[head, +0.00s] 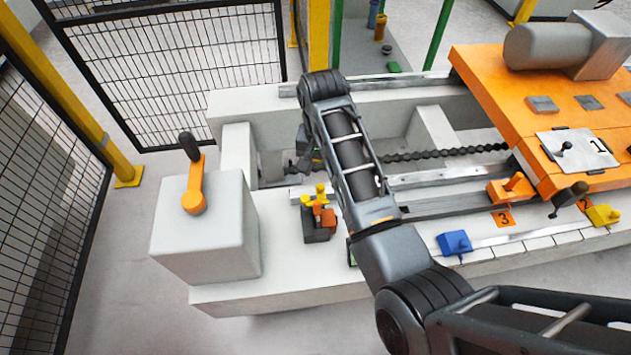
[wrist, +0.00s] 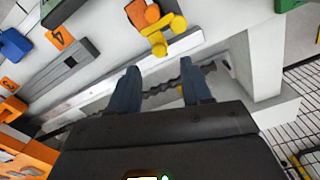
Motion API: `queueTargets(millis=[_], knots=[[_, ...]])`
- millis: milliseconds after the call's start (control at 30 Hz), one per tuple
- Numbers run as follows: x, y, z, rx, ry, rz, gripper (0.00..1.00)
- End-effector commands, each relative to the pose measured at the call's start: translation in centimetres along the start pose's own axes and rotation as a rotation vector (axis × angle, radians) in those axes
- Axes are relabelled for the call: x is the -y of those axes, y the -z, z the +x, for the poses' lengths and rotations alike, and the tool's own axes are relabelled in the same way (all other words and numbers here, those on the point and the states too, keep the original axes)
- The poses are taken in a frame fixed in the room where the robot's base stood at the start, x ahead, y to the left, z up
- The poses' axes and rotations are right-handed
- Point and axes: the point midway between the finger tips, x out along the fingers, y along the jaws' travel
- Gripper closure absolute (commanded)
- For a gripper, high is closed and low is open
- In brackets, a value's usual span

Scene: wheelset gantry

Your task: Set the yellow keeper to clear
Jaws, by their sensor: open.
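The yellow keeper (head: 328,216) sits with an orange part (head: 315,207) on a small dark block (head: 319,234) at the near edge of the gantry bed. In the wrist view the yellow keeper (wrist: 157,40) shows at the top, above my fingertips in the picture, beside its orange part (wrist: 137,13). My gripper (wrist: 160,78) is open, with nothing between the fingers. In the head view my gripper (head: 308,158) is partly hidden by my arm and lies just beyond the keeper. I cannot tell how high it is, but no contact with the keeper shows.
A pale box (head: 205,230) with an orange lever (head: 196,185) stands left. An orange carriage (head: 485,85) stands right, with blue (head: 455,242) and yellow (head: 603,215) blocks near its front. Mesh fencing (head: 175,70) bounds the back left.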

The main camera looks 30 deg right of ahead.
Motion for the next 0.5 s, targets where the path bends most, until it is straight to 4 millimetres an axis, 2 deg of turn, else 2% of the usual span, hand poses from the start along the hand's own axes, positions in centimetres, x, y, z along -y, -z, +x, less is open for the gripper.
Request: queueTargets(millis=[100, 300, 500], knots=[[-0.1, -0.1, 2.1, 0.003, -0.002, -0.001, 0.51], [0.0, -0.1, 4.9, 0.001, -0.001, -0.001, 0.51], [0.0, 0.0, 6.2, -0.001, 0.000, -0.001, 0.51]])
